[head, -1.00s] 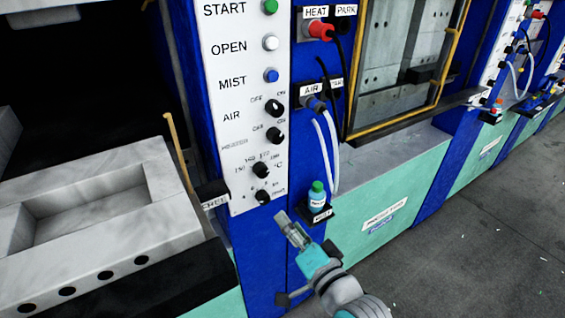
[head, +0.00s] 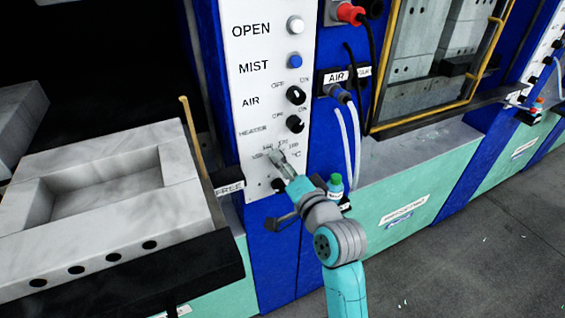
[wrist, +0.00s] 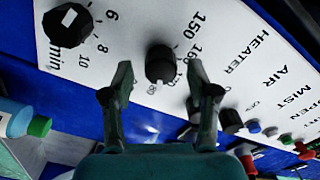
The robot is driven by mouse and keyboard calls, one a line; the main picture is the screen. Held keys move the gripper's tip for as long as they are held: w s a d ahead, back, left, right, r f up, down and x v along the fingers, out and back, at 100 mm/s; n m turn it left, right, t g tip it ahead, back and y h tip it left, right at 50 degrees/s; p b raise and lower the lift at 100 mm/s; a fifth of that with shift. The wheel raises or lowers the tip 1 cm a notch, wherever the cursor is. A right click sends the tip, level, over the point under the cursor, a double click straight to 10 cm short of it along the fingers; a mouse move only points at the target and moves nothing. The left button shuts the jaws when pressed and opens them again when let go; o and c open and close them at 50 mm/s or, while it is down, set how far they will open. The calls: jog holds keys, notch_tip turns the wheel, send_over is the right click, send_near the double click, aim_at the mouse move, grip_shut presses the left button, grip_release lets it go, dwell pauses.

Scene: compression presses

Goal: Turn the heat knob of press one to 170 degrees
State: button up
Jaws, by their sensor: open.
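In the wrist view the black heat knob (wrist: 160,64) of the press panel (head: 262,100) lies between my open fingertips, with a gap on both sides. Numbers from 150 to about 180 ring it. Its pale mark points down in that view, toward what looks like 180; the small print is partly blurred. My gripper (wrist: 158,72) faces the panel and is open and empty. In the head view my gripper (head: 280,158) covers the knob, so the knob is hidden there.
The minutes knob (wrist: 68,26) is beside my left finger in the wrist view. The heater switch (head: 295,124) and air switch (head: 296,95) are above. A stone block (head: 95,190) is at left.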

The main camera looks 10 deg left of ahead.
jog(key=shift+w+a, duration=0.3)
jog(key=shift+w, duration=0.15)
grip_shut()
jog(key=shift+n, duration=4.4)
